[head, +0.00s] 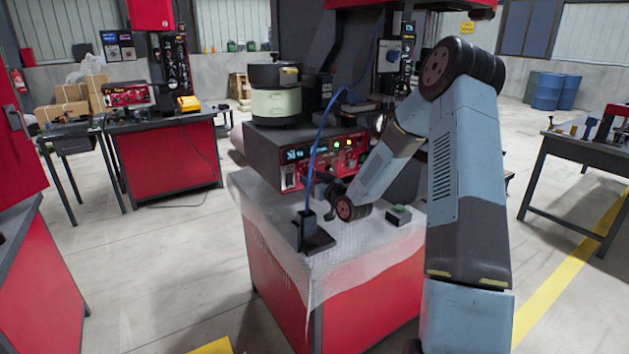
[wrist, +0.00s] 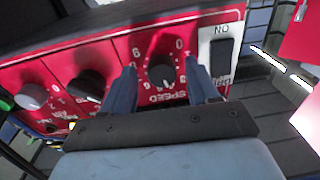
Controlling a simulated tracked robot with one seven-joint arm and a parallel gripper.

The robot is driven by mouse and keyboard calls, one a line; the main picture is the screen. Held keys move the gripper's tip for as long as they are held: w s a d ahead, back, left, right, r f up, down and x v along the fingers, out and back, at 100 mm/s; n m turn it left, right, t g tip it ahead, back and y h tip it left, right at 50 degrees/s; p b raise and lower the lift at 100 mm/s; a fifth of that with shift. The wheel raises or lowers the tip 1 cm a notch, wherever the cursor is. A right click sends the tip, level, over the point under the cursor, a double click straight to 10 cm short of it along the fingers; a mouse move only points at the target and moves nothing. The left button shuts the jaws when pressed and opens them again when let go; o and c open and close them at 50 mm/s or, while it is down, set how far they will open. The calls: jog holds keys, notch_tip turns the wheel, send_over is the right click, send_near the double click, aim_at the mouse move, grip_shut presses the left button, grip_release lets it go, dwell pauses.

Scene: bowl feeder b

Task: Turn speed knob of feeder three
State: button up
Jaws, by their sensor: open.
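The control box (head: 262,160) with a red front panel, lit displays and knobs stands on the bench in the head view. In the wrist view the red panel (wrist: 110,52) fills the upper part, printed upside down. The black speed knob (wrist: 161,74), with a printed number scale around it, sits between my gripper's two fingers. My gripper (wrist: 161,68) is open, one finger on each side of the knob, with visible gaps. I cannot tell how deep the fingers reach. In the head view my arm's wrist covers part of the panel's lower front. No feeder number is readable.
A black switch (wrist: 221,58) on a white plate lies right of the speed knob; another black knob (wrist: 88,86) and a grey knob (wrist: 32,96) lie left. A blue cable (head: 317,150) runs to a black stand (head: 310,235) on the bench. A green-topped box (head: 398,214) sits nearby.

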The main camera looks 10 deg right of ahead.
jog(key=v, duration=1.3)
jog(key=shift+s, duration=0.4)
jog(key=shift+d, duration=0.1)
jog(key=s+r+m+g+h, duration=0.2)
jog(key=s+r+g+h, duration=0.55)
jog(key=s+r, duration=0.65)
jog(key=s+a+r+m+g, duration=0.1)
jog(key=s+a+r+g, duration=0.1)
jog(key=s, duration=0.9)
jog(key=s+a+r+m+g, duration=0.1)
jog(key=s+r, duration=0.3)
jog(key=s, duration=0.7)
jog(key=shift+a+r+g+y, duration=0.2)
jog(key=shift+a+g+y, duration=0.3)
jog(key=shift+a, duration=0.25)
dwell(1.8)
